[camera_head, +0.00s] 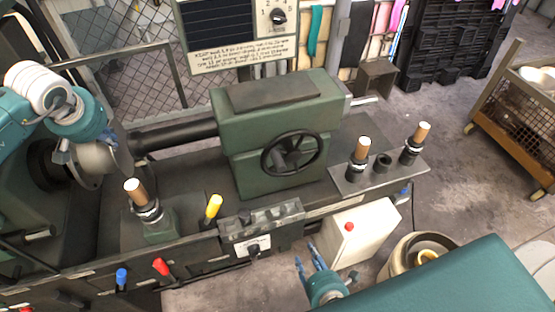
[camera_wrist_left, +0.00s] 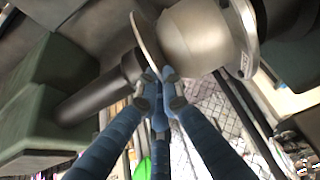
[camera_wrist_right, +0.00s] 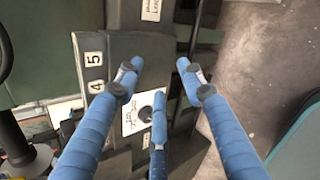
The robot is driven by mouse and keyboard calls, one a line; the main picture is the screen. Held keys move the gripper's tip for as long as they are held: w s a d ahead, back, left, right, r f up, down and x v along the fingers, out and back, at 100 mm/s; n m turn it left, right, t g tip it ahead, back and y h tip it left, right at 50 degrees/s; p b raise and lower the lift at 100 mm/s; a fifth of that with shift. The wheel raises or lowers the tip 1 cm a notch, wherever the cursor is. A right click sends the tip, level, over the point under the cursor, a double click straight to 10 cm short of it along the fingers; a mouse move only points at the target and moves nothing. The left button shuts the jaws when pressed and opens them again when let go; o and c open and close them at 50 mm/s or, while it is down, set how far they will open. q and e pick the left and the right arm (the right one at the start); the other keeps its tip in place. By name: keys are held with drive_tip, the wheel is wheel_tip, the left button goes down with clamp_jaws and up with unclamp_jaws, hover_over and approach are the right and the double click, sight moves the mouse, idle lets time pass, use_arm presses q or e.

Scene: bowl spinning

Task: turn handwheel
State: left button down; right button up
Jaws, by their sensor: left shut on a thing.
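The black spoked handwheel (camera_head: 293,153) is on the front of the green tailstock (camera_head: 276,100). Neither gripper touches it. A dark curved rim at the left edge of the right wrist view may be part of it. My left gripper (camera_wrist_left: 162,86) is shut at the edge of a thin metal disc (camera_wrist_left: 148,38), beside a silver bowl-shaped piece (camera_wrist_left: 195,38). The exact contact is partly hidden by the fingers. My right gripper (camera_wrist_right: 160,80) is open and empty, fingers spread above the machine's front panel. In the head view, it is below and right of the handwheel, apart from it.
A dark spindle (camera_head: 178,136) runs from the tailstock toward the disc. Wooden-handled posts (camera_head: 359,150) stand on a plate right of the handwheel. A yellow-topped lever (camera_head: 213,206) and a white box with a red button (camera_head: 360,232) are in front.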

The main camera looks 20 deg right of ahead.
drive_tip(key=w+a+r+n+t, duration=0.1)
drive_tip(key=w+r+n+t, duration=0.15)
drive_tip(key=r, duration=0.45)
drive_tip(key=w+a+r+n+t, duration=0.1)
drive_tip(key=w+a+r+n, duration=0.15)
drive_tip(key=r, duration=0.45)
drive_tip(key=n+t+y, duration=0.1)
drive_tip(key=n+t, duration=0.3)
drive_tip(key=n, duration=0.1)
approach(278, 161)
drive_tip(key=w, duration=0.7)
drive_tip(key=w+f, duration=0.1)
drive_tip(key=w, duration=0.3)
drive_tip(key=shift+w+d+f, duration=0.1)
drive_tip(key=shift+d, duration=0.05)
clamp_jaws()
